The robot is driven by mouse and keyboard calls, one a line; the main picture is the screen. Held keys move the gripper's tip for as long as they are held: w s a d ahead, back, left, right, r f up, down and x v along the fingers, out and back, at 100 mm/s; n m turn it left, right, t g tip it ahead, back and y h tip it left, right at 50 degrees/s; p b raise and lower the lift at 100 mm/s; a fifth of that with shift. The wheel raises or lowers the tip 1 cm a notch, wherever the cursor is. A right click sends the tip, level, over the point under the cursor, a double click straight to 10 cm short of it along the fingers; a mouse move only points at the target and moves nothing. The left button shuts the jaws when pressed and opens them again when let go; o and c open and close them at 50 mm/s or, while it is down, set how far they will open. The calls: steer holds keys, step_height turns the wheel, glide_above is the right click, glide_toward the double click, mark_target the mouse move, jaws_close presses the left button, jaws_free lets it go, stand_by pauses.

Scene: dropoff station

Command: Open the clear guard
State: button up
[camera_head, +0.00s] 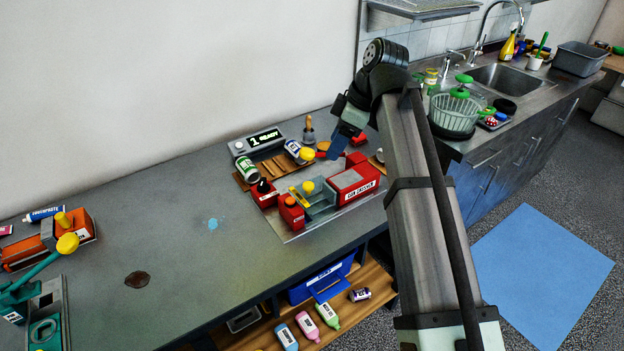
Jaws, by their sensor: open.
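A red machine labelled like "CAN CRUSHER" (354,182) stands on the grey bench. Beside it on its left is a pale, see-through part that looks like the clear guard (322,203), low over the machine's bed. A yellow knob (308,187) shows at its left end. I cannot make out its hinge or exact edges. My gripper (336,150) hangs above and behind the red machine, apart from the guard and the knob. It is open and I see nothing held in it. My arm comes in from the lower right.
Behind the machine are a display reading "1 READY" (265,139), a wooden rack (273,167), a green can (247,169) and another can (298,151). Red blocks (291,212) stand at the machine's left. The bench (190,255) is mostly clear farther left. A dish basket (455,114) stands right.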

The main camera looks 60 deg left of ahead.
mark_target(309, 184)
steer(key=x, duration=1.3)
steer(key=shift+s+a+f, duration=0.2)
steer(key=shift+s+a, duration=0.05)
steer(key=shift+s, duration=0.15)
steer(key=shift+c, duration=0.4)
jaws_close()
